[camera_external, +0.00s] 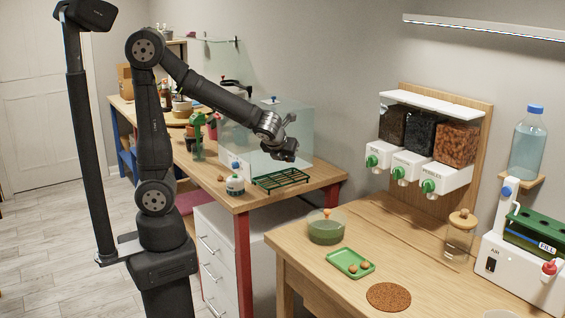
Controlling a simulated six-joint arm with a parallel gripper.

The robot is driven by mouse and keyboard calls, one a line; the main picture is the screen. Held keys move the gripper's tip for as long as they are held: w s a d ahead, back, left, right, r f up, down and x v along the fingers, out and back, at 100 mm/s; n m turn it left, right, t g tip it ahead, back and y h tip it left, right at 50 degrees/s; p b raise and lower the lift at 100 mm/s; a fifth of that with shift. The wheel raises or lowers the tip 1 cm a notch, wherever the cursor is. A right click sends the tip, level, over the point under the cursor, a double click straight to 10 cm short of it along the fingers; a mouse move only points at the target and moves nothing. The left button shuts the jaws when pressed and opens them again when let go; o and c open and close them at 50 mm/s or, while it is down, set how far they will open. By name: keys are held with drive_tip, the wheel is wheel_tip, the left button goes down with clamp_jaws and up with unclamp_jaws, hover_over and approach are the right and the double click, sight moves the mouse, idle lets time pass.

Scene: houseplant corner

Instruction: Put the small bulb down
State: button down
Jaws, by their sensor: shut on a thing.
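My gripper (287,151) is in the air above the far table, just over the green wire rack (281,180) and in front of the clear box. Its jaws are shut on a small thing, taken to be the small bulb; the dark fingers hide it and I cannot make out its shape. Small brown bulbs (365,265) lie in the green tray (338,262) on the near table.
A clear box (236,133) stands behind the rack. The near table holds a green bowl (326,230), a round brown mat (389,297) and a lidded glass jar (459,236). Wall dispensers (430,165) hang above it. The near table's middle is mostly clear.

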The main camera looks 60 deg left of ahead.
drive_tip(key=s+a+n+g+y, duration=0.1)
drive_tip(key=s+a+n+g, duration=0.4)
drive_tip(key=a, duration=0.6)
drive_tip(key=s+a+n+y, duration=0.2)
drive_tip(key=s+a+n, duration=0.1)
drive_tip(key=s+a, duration=0.55)
drive_tip(key=s+a+n+g+y, duration=0.1)
drive_tip(key=s+a+n+g, duration=0.3)
drive_tip(key=a, duration=0.8)
wheel_tip(320, 180, down, 13)
drive_tip(key=s+t, duration=0.1)
drive_tip(key=w+a, duration=0.3)
drive_tip(key=a, duration=0.2)
drive_tip(key=w+a, duration=0.3)
drive_tip(key=a, duration=0.2)
drive_tip(key=w+a, duration=0.4)
drive_tip(key=shift+a, duration=0.4)
drive_tip(key=shift+w+f, duration=0.1)
drive_tip(key=shift+f, duration=1.7)
